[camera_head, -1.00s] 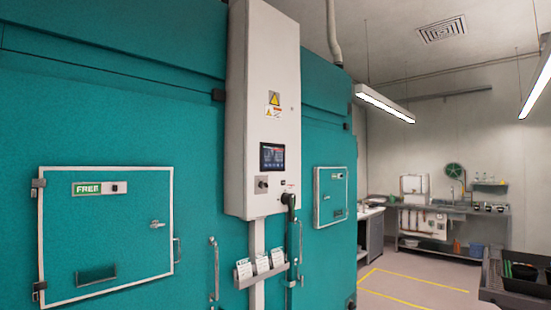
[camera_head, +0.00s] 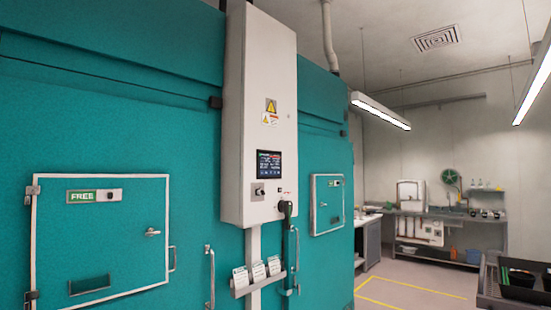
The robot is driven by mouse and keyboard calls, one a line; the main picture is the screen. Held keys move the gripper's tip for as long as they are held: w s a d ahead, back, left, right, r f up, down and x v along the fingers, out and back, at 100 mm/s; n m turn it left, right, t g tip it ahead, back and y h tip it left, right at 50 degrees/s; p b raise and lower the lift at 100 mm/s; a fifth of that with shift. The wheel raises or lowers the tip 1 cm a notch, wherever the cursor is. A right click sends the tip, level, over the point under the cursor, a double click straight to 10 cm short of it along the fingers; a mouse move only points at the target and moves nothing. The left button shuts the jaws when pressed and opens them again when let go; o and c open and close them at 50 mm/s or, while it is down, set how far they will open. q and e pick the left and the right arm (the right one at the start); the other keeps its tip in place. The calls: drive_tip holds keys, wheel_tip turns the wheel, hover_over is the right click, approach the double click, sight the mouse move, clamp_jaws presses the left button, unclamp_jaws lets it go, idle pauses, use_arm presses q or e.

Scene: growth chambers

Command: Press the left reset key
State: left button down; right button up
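A white control cabinet (camera_head: 262,60) stands upright on the teal chamber wall. It carries a dark lit screen (camera_head: 269,164), a small plate with a dark round control (camera_head: 258,190) below it, and a small dark spot to the right. A left chamber door (camera_head: 125,240) has a green FREE label (camera_head: 82,196) with a small key-like control (camera_head: 109,195) beside it. A smaller right door (camera_head: 328,204) has a small label plate (camera_head: 335,183). Which of these is the left reset key, I cannot tell. Neither gripper is in view.
A rack of white cards (camera_head: 258,275) juts out under the cabinet, near a black handset (camera_head: 285,208). Vertical door handles (camera_head: 210,278) stick out from the wall. A dark cart (camera_head: 515,285) is at lower right. Yellow-marked floor (camera_head: 410,280) is open between them.

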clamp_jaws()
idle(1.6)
